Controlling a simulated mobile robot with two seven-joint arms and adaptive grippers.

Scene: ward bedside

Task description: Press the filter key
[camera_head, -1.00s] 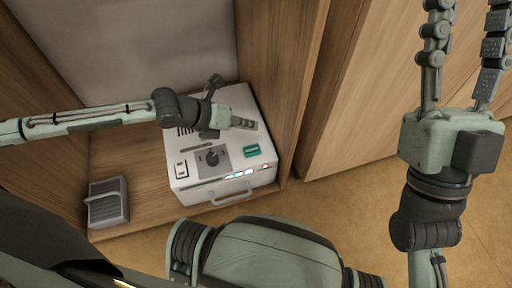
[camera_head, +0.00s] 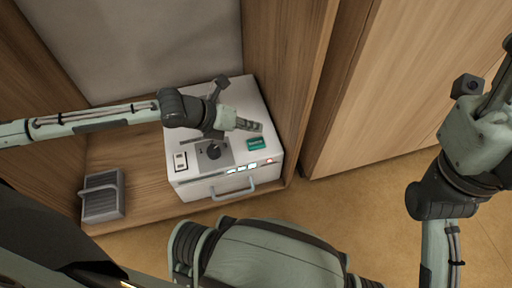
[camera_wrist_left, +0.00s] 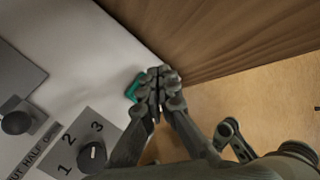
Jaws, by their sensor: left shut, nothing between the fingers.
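A white device (camera_head: 190,190) stands in a wooden nook. A green key (camera_head: 256,144) with lettering too small to read is on its top, near the front right. In the left wrist view the green key (camera_wrist_left: 131,90) is partly hidden behind the fingers. My left gripper (camera_head: 258,127) is shut and empty, its fingertips over the device's top just behind the green key. The wrist view shows these fingertips (camera_wrist_left: 158,74) beside the key; I cannot tell whether they touch. My right gripper (camera_head: 503,75) is at the right edge, its fingers partly cut off.
A dark dial (camera_head: 213,152) and a small switch (camera_head: 180,161) are on the device's top. A handle (camera_head: 233,191) is on its front, below small lit indicators. A grey ribbed unit (camera_head: 102,196) lies left. A wooden side wall (camera_head: 292,80) stands close right of the device.

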